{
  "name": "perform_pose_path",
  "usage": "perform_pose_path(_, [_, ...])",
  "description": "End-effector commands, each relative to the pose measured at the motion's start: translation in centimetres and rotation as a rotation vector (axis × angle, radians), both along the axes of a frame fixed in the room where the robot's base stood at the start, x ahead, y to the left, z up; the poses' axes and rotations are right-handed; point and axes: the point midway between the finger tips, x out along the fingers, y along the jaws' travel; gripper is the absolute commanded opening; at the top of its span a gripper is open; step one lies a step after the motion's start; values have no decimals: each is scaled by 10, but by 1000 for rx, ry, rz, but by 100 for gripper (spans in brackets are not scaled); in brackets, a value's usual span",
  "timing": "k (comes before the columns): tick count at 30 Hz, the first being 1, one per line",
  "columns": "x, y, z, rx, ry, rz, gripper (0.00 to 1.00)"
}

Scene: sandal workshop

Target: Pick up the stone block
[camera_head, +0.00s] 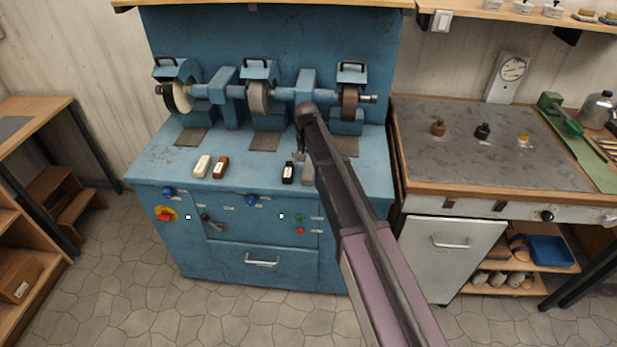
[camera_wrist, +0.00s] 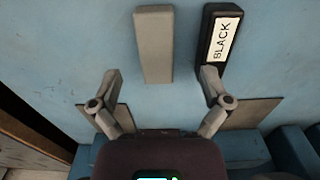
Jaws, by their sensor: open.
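The stone block is a plain grey bar (camera_wrist: 154,45) lying on the blue bench top. In the head view this grey block (camera_head: 308,175) lies near the bench's front edge, partly hidden behind my arm. My gripper (camera_wrist: 161,76) is open and empty, its fingers spread to either side of the block's near end in the wrist view. In the head view my gripper (camera_head: 300,156) hangs over the bench, just behind the blocks. A black block labelled BLACK (camera_wrist: 219,42) lies beside the grey one, close to my right fingertip. I cannot tell whether they touch.
A white block (camera_head: 202,166) and a brown block (camera_head: 221,166) lie further left on the bench (camera_head: 160,165). Grinding wheels (camera_head: 258,97) stand behind on a shaft. A grey-topped worktable (camera_head: 460,160) with small bottles stands at right. Bench between the block pairs is clear.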

Motion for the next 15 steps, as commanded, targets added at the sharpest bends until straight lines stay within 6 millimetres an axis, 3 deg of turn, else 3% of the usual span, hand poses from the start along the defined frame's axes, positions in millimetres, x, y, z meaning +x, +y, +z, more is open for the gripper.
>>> perform_pose_path(15, [0,-1,-5,0,0,0,97])
